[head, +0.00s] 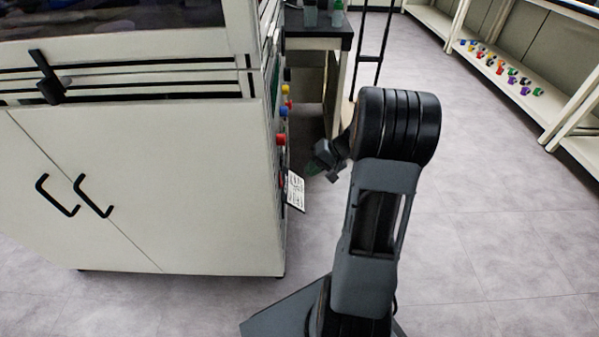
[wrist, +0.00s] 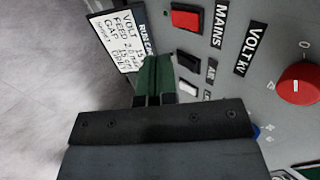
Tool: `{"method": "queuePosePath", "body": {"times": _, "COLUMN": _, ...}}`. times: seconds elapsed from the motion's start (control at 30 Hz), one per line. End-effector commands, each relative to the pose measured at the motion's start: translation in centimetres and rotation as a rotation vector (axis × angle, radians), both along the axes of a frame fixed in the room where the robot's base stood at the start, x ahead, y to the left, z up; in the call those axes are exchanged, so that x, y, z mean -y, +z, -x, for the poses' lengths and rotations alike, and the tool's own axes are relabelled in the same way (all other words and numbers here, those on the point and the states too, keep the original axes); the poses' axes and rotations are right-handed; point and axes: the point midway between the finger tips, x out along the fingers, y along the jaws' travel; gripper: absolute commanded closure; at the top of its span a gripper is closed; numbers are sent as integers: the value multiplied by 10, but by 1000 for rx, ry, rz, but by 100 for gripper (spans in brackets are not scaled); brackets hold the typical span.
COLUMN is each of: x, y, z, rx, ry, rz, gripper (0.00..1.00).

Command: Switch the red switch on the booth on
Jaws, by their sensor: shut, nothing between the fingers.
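The red switch (wrist: 186,18) is a square rocker on the grey panel of the booth, beside the word MAINS, near the top of the wrist view. I cannot tell which way it is tipped. My gripper (wrist: 156,60) has green fingertips, shut together and empty. In the wrist view they end below and a little left of the red switch, apart from it in the picture. In the head view my gripper (head: 318,160) is beside the right side of the white booth (head: 150,150), partly hidden by my arm.
A black switch (wrist: 188,62) and a white switch (wrist: 188,88) sit close to my fingertips. A big red knob (wrist: 301,86) stands out at the right. A label card (wrist: 122,38) juts out by the booth panel. Open floor (head: 480,200) lies right of my arm.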

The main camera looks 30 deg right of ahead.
Motion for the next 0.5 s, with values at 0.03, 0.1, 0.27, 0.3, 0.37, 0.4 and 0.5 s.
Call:
{"method": "queuePosePath", "body": {"times": 0.03, "x": 6, "y": 11, "z": 3, "rx": 1, "ry": -1, "rz": 3, "gripper": 100}}
{"method": "queuePosePath", "body": {"times": 0.1, "x": 13, "y": 19, "z": 6, "rx": 1, "ry": -1, "rz": 2, "gripper": 100}}
{"method": "queuePosePath", "body": {"times": 0.27, "x": 25, "y": 32, "z": 13, "rx": 0, "ry": 1, "rz": 1, "gripper": 100}}
{"method": "queuePosePath", "body": {"times": 0.3, "x": 27, "y": 34, "z": 14, "rx": 1, "ry": 0, "rz": 2, "gripper": 100}}
{"method": "queuePosePath", "body": {"times": 0.37, "x": 29, "y": 37, "z": 16, "rx": 0, "ry": 1, "rz": 1, "gripper": 100}}
{"method": "queuePosePath", "body": {"times": 0.4, "x": 31, "y": 38, "z": 17, "rx": 0, "ry": 1, "rz": 1, "gripper": 100}}
{"method": "queuePosePath", "body": {"times": 0.5, "x": 33, "y": 40, "z": 18, "rx": 0, "ry": 1, "rz": 1, "gripper": 100}}
